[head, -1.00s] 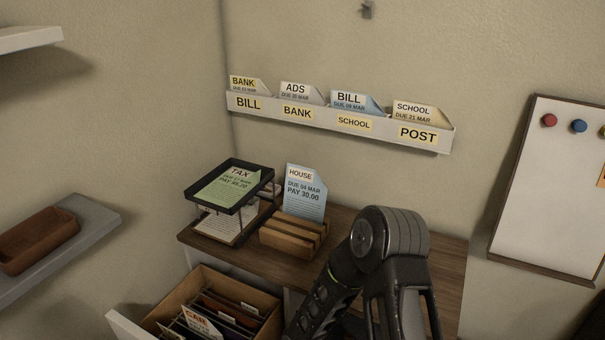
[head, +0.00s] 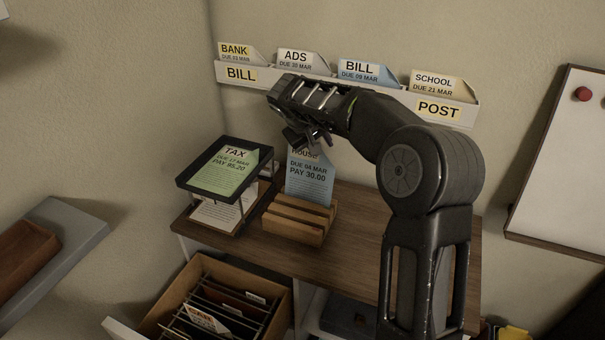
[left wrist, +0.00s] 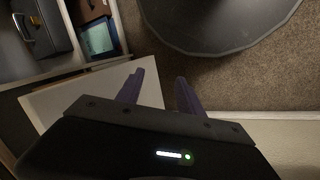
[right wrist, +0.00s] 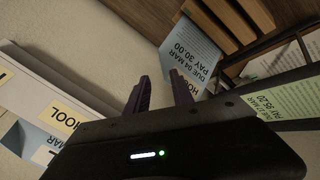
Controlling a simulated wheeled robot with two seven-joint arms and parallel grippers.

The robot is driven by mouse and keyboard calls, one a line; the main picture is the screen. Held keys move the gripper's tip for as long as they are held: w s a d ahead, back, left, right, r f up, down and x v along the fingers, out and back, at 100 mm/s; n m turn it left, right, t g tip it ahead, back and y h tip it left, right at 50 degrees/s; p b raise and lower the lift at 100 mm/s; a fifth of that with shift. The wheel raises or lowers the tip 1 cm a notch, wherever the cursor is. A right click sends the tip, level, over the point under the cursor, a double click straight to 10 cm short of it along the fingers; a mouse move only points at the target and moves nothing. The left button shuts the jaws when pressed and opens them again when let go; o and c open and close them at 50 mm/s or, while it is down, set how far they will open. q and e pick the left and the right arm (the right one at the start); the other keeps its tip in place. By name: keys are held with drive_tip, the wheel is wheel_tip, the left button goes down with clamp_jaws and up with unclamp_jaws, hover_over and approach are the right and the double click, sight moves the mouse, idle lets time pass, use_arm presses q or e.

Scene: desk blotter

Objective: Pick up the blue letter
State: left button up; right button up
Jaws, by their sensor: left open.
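A blue letter marked HOUSE (head: 310,185) stands upright in a slotted wooden holder (head: 298,222) on the desk; it also shows in the right wrist view (right wrist: 190,50). Another blue letter marked BILL (head: 366,73) sits in the wall rack. My right gripper (head: 308,142) hangs just above the HOUSE letter and covers part of its top. In the right wrist view its fingers (right wrist: 160,90) are apart, with the letter's top edge close by the right-hand finger; I cannot tell whether they touch. My left gripper (left wrist: 157,85) is open and empty, away from the letters.
A black two-level tray (head: 207,190) with a green TAX letter (head: 226,171) stands left of the holder. An open drawer of files (head: 170,310) is below. The wall rack (head: 455,112) runs behind my right arm. The desk's right part (head: 350,230) is clear.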

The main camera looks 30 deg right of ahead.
sight(327, 158)
drive_tip(key=x, duration=0.2)
drive_tip(key=shift+w+d+f, duration=0.1)
drive_tip(key=shift+f, duration=0.3)
drive_tip(key=p+x, duration=0.2)
drive_tip(key=x, duration=0.3)
drive_tip(key=shift+f, duration=0.2)
idle(0.5)
